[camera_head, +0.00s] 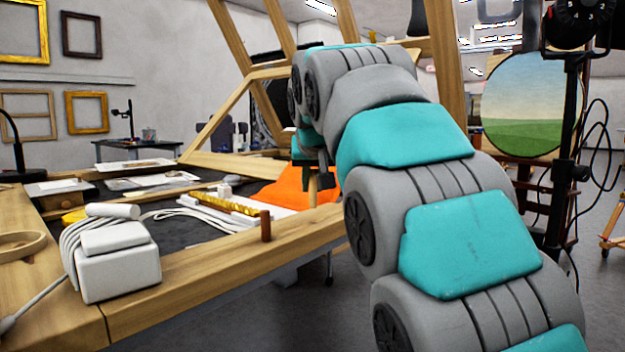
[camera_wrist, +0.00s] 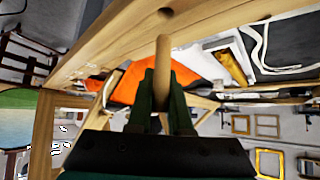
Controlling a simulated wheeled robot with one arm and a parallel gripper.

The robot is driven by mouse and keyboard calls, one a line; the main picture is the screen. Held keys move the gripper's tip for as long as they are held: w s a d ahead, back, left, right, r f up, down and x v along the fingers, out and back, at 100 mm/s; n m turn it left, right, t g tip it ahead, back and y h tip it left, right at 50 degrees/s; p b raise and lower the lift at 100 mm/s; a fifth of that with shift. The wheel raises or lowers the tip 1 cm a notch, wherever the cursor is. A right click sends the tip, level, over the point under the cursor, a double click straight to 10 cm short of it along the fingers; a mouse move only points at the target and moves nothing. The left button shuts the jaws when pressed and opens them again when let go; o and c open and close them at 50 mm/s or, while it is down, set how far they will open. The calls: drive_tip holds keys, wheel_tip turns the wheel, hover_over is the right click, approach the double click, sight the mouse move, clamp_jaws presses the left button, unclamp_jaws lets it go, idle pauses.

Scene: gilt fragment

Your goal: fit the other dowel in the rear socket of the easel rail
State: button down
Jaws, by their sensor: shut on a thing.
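My gripper (camera_wrist: 160,82) is shut on a pale wooden dowel (camera_wrist: 162,58) in the wrist view. The dowel sticks out past the fingertips toward the easel rail (camera_wrist: 110,45). A dark round socket (camera_wrist: 166,13) shows in the rail, just beyond the dowel's tip; the tip looks apart from it. In the head view my gripper (camera_head: 320,178) is over the far end of the rail (camera_head: 205,270), partly hidden by my arm. A brown dowel (camera_head: 265,226) stands upright in the rail to its left.
A white box with a cable (camera_head: 118,265) sits on the rail's near corner. An orange cloth (camera_head: 293,187), a gilt strip (camera_head: 232,204) and papers lie inside the wooden frame. Slanted easel beams (camera_head: 215,118) rise behind. A black stand (camera_head: 565,190) is at the right.

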sight(313, 218)
drive_tip(key=shift+f+b, duration=0.3)
drive_tip(key=shift+f, duration=0.55)
drive_tip(key=shift+f+b, duration=0.65)
drive_tip(key=shift+f, duration=0.9)
idle(1.4)
drive_tip(key=c, duration=0.8)
unclamp_jaws()
drive_tip(key=shift+o, duration=0.2)
drive_tip(key=shift+s, duration=0.1)
drive_tip(key=shift+s+d+r, duration=0.1)
drive_tip(key=shift+s+r, duration=0.1)
drive_tip(key=shift+r, duration=0.1)
drive_tip(key=v, duration=0.7)
